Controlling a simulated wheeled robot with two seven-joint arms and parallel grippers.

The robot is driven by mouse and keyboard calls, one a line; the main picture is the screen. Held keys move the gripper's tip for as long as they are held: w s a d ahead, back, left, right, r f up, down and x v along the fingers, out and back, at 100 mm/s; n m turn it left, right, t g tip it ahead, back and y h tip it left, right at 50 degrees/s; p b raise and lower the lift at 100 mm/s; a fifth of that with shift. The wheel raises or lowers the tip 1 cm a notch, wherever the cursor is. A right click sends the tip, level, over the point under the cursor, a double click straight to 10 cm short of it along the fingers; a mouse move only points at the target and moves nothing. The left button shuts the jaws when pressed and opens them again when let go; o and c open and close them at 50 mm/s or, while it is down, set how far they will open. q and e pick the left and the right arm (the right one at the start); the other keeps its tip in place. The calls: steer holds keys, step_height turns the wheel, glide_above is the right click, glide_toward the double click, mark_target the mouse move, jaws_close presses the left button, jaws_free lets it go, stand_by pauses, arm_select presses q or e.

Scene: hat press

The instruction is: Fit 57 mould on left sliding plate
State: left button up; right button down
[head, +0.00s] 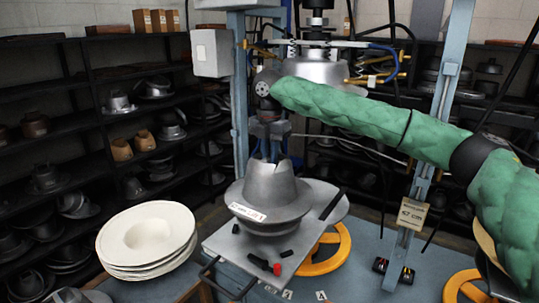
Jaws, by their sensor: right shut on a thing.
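The grey metal mould (268,195) has a tall crown with a notched top, a wide brim and a white label on its front. It is upright over the grey sliding plate (225,243), near the plate's middle. Its underside is hidden, so I cannot tell whether it is fully seated. My right gripper (269,155) comes down from above and is shut on the mould's crown at the notch; its fingertips are partly hidden. My left gripper is not in view.
A stack of cream hat bodies (147,238) stands left of the plate. Black pegs and a red-tipped one (277,269) lie on the plate's front. The press head (318,68) hangs behind. Yellow handwheels (330,250) and a blue post (432,150) stand to the right. Shelves of moulds line the back.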

stand_by(0.8)
steer(key=shift+f, duration=2.75)
stand_by(0.6)
steer(key=shift+f, duration=0.65)
stand_by(0.7)
steer(key=c, duration=1.3)
jaws_free()
steer(key=shift+s, duration=0.15)
